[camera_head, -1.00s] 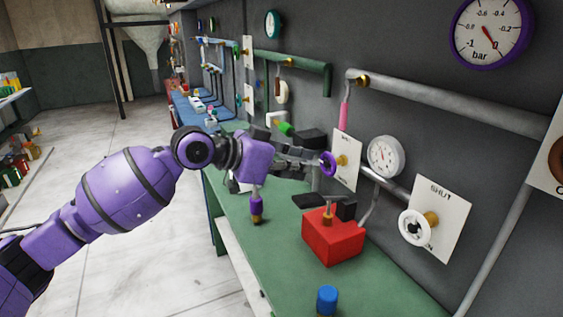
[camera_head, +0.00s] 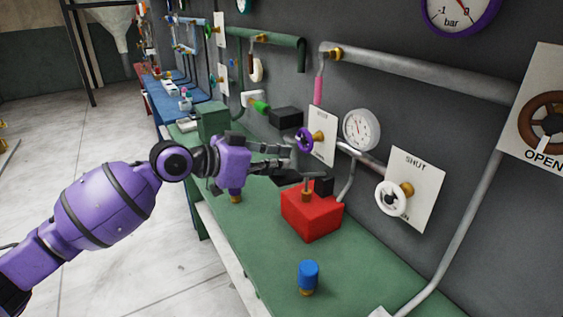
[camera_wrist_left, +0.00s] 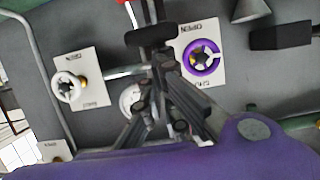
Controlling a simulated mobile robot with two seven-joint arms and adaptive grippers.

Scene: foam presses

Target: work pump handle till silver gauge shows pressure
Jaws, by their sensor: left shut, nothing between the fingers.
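The red pump box (camera_head: 312,214) stands on the green bench. Its dark handle (camera_head: 288,180) sticks out from the top toward the left, partly behind my fingers. My left gripper (camera_head: 288,158) is shut and empty, just above the handle; I cannot tell whether they touch. In the left wrist view the shut fingers (camera_wrist_left: 172,75) point at a dark bar (camera_wrist_left: 150,38), which looks like the handle. The silver gauge (camera_head: 361,130) hangs on the wall behind the pump; its needle is too small to read surely. In the wrist view the fingers partly cover it. My right gripper is not in view.
A purple handwheel (camera_head: 304,139) on a white plate is close behind my left gripper. A white handwheel (camera_head: 390,197) marked SHUT is at the right. A blue-capped part (camera_head: 308,276) stands at the bench front. A grey pipe (camera_head: 420,74) runs above.

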